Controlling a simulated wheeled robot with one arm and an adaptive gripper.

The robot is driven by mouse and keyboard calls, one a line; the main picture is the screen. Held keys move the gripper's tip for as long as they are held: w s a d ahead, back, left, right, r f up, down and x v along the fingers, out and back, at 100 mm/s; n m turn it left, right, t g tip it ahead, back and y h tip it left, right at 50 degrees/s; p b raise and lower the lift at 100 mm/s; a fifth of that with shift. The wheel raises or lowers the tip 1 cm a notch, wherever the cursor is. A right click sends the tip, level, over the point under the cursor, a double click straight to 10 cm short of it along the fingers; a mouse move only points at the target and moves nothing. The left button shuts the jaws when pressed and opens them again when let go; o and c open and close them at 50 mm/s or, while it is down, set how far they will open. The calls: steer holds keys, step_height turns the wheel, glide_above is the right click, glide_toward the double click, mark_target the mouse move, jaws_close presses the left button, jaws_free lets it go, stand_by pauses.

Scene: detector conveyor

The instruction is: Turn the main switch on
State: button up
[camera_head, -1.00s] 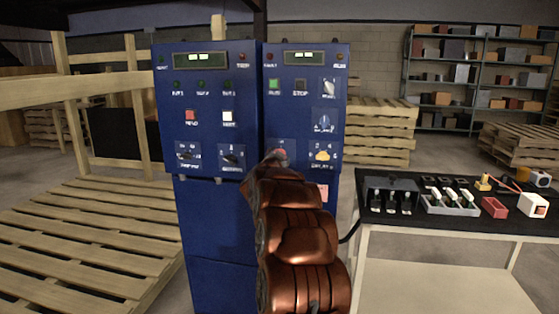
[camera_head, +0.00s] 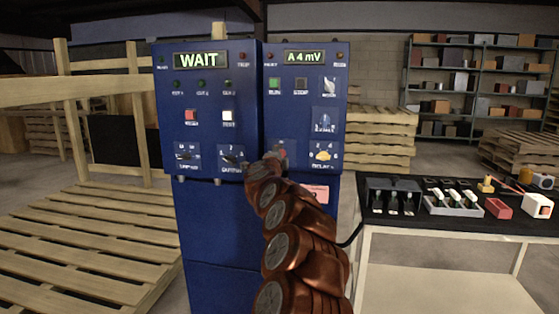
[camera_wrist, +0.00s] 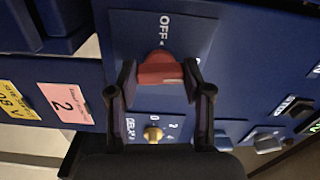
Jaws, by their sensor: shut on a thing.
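The main switch is a red knob (camera_wrist: 160,68) on a blue plate in the wrist view. The word OFF stands beside it, and another mark is partly hidden by a finger. My gripper (camera_wrist: 160,76) is shut on the knob, one finger on each side. In the head view my gripper (camera_head: 272,158) is at the lower left of the right-hand blue panel (camera_head: 310,110), and it and my arm hide most of the switch. The left display (camera_head: 200,60) is lit and reads WAIT. The right display (camera_head: 304,57) is lit and reads A4 mV.
A yellow knob (camera_wrist: 153,134) sits close to my fingers. A pink label (camera_wrist: 67,106) is at the left in the wrist view. A black-topped table (camera_head: 460,212) with small parts stands right of the cabinet, and a wooden pallet (camera_head: 90,240) lies left.

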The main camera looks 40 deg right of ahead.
steer(key=shift+f+m, duration=0.1)
steer(key=shift+m, duration=0.5)
steer(key=o, duration=1.2)
steer(key=shift+c, duration=0.2)
steer(key=shift+a, duration=0.1)
steer(key=v, duration=1.1)
steer(key=shift+s+a, duration=0.25)
steer(key=shift+a, duration=0.1)
